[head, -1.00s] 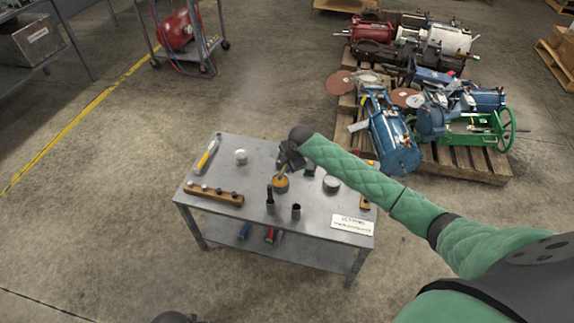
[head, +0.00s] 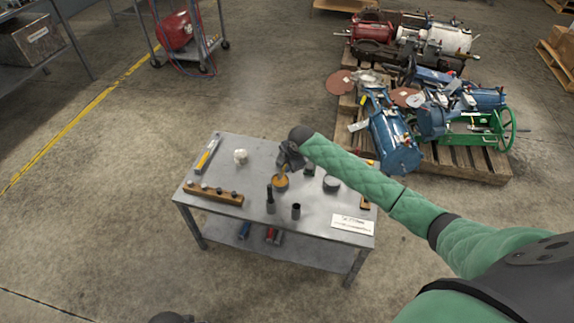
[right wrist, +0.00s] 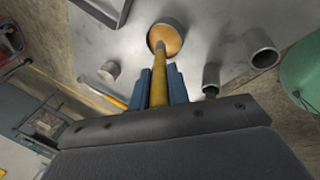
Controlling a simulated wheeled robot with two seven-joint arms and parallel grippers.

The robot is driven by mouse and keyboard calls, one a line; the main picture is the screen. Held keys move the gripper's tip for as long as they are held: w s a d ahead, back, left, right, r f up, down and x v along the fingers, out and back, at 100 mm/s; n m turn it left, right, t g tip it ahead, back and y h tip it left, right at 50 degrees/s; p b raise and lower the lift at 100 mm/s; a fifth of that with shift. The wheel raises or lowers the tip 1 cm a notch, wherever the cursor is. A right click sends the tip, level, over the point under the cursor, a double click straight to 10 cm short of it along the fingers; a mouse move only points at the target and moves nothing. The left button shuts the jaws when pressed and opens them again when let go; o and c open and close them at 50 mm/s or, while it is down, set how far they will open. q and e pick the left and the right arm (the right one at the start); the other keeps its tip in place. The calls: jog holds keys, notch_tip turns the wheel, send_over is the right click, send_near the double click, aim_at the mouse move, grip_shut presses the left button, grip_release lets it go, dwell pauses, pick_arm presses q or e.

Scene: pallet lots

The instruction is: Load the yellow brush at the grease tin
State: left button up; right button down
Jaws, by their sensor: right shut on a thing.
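The yellow brush (right wrist: 157,88) is held by its handle between the blue fingers of my right gripper (right wrist: 159,88). In the head view my right gripper (head: 288,160) is above the table, just behind the grease tin (head: 281,186). The tin, with orange-brown grease in it, also shows in the right wrist view (right wrist: 180,45). The brush's lower end reaches to the tin's opening, over or in the grease; its bristles are hidden, so contact is unclear. My left gripper is not in view.
The metal table (head: 235,222) also carries a wooden block with several knobs (head: 214,194), a white lump (head: 240,156), dark cylinders near the front (head: 296,211), a round grey tin (head: 331,184) and a white sign (head: 352,224). A loaded pallet (head: 470,162) stands behind right.

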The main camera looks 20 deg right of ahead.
jog(key=shift+f, duration=0.1)
jog(key=shift+f, duration=0.45)
dwell(0.6)
dwell(0.4)
dwell(0.7)
jog(key=shift+f, duration=0.1)
dwell(0.6)
dwell(0.5)
